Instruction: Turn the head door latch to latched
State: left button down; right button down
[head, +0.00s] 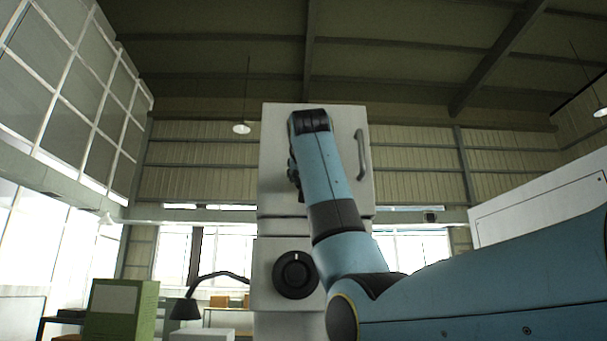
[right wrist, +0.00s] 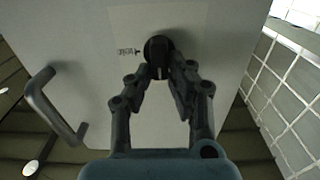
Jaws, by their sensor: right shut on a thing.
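The head door (head: 340,135) is a pale panel with a grey bar handle (head: 361,155) on its right side. The latch (right wrist: 157,48) is a round black knob with a pale mark, seen in the right wrist view on the door face. My right gripper (right wrist: 161,74) is shut on the latch, one finger on each side. In the head view my right gripper (head: 294,168) is a dark shape at the door's left side, mostly behind my arm, and the latch is hidden there. My left gripper is not in view.
Small dark lettering (right wrist: 129,51) is beside the latch. Below the door, a black dial (head: 295,274) sits on the lower panel. A dark lamp (head: 186,307) and a green cabinet (head: 120,309) stand at the lower left. The door handle (right wrist: 55,105) juts out in the right wrist view.

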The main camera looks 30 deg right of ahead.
jog(key=shift+m, duration=0.3)
jog(key=shift+s+d+f+m+b, duration=0.2)
jog(key=shift+m+b, duration=0.8)
jog(key=shift+m, duration=1.9)
jog(key=shift+s+d+f+m+b, duration=0.1)
jog(key=shift+d+f+m+b, duration=0.2)
jog(key=shift+m+b, duration=1.7)
jog(key=shift+s+d+f+m+b, duration=0.1)
jog(key=shift+f+m, duration=0.2)
jog(key=shift+m, duration=3.5)
jog(key=c, duration=1.3)
grip_release()
jog(key=shift+o, duration=0.2)
